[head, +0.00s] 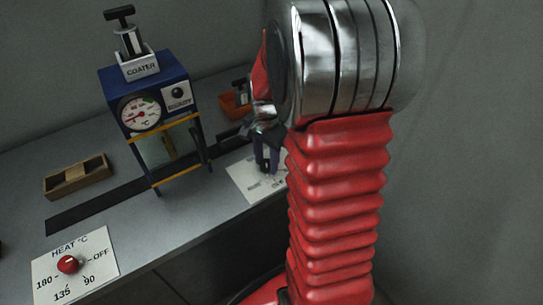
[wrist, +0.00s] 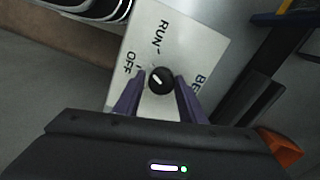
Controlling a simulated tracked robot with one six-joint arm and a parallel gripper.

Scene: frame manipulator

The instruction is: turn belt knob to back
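The belt knob (wrist: 160,80) is a small black round knob with a white mark. It sits on a white panel (wrist: 178,35) that reads OFF on the left, RUN at the top and a cut-off "B" label on the right. My gripper (wrist: 159,75) has its two purple fingers apart, one on each side of the knob. They are close to it; I cannot tell whether they touch. In the head view my gripper (head: 267,163) is over the panel (head: 243,183), partly behind my red arm, and the knob is hidden there.
The blue coater frame (head: 150,85) with a dial stands left of my gripper. An orange bin (head: 236,105) is behind it. A heat panel (head: 75,268) with a red knob (head: 68,264) lies front left, and a wooden tray (head: 78,178) at the left. A dark strip runs along the table.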

